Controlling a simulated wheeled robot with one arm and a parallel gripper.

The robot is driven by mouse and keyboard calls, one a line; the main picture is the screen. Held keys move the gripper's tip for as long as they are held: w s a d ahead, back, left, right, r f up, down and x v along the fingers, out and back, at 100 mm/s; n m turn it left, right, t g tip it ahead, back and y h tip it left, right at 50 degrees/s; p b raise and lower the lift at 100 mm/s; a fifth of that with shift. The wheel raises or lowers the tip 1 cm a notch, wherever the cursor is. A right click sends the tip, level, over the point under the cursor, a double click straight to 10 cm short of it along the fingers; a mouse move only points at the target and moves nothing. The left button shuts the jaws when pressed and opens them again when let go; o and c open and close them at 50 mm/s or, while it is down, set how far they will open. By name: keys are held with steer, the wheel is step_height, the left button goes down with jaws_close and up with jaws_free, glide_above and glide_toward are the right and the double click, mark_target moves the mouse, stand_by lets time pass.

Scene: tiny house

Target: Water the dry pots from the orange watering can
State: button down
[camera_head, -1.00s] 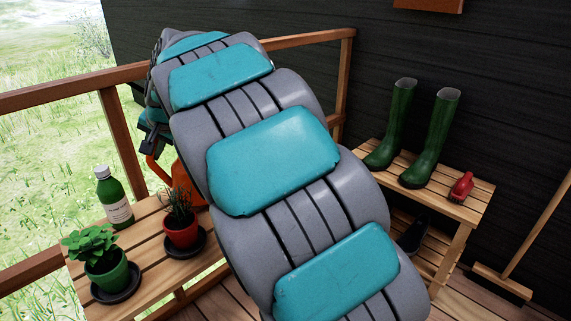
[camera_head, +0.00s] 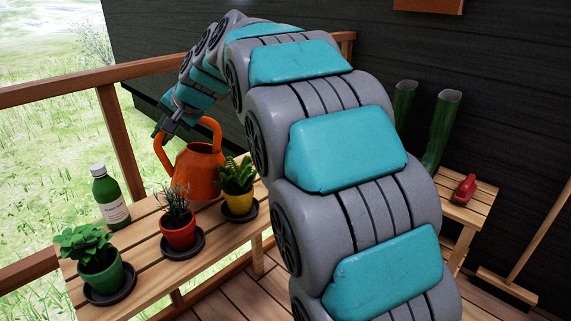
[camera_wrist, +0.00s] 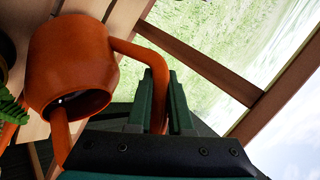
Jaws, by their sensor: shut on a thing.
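My gripper (camera_head: 172,124) is shut on the handle of the orange watering can (camera_head: 200,172). In the wrist view the handle passes between the dark green fingers (camera_wrist: 160,100), and the can's body (camera_wrist: 72,58) is to their left. The can looks roughly upright behind the pots; I cannot tell whether its base clears the bench. A green pot (camera_head: 100,278), a red pot (camera_head: 178,235) and a yellow pot (camera_head: 238,203) stand in a row on dark saucers, each with a plant. Their soil is too small to judge as dry or wet.
The pots share a slatted wooden bench (camera_head: 150,262) with a green bottle (camera_head: 110,200) at its left. A railing (camera_head: 60,88) runs behind.

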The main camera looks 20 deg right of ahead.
steer(key=shift+d+r, duration=0.25)
steer(key=shift+s+d+r+y, duration=0.15)
steer(key=shift+d+r, duration=0.25)
steer(key=shift+r, duration=0.4)
steer(key=shift+w+d+r+y, duration=0.1)
steer(key=shift+d+r+y, duration=0.2)
steer(key=shift+r, duration=0.45)
steer(key=shift+s+d+r, duration=0.1)
steer(key=shift+d+r, duration=0.3)
steer(key=shift+r, duration=0.25)
steer(key=shift+h, duration=0.35)
steer(key=f, duration=0.1)
steer(key=a+f, duration=0.1)
steer(key=f, duration=0.1)
steer(key=a+f, duration=0.1)
steer(key=shift+a+f, duration=0.2)
steer(key=shift+f, duration=0.1)
steer(key=shift+w+a+f+n+g+h+p, duration=0.2)
steer(key=shift+a+f+h+p, duration=0.5)
steer(key=shift+a+f+p, duration=0.25)
steer(key=shift+w+a+f+n+g+h+p, duration=0.1)
steer(key=shift+w+a+f+n+h+p, duration=0.1)
steer(key=shift+a+f+h+p, duration=0.7)
steer(key=shift+a+f, duration=0.35)
steer(key=shift+a, duration=0.4)
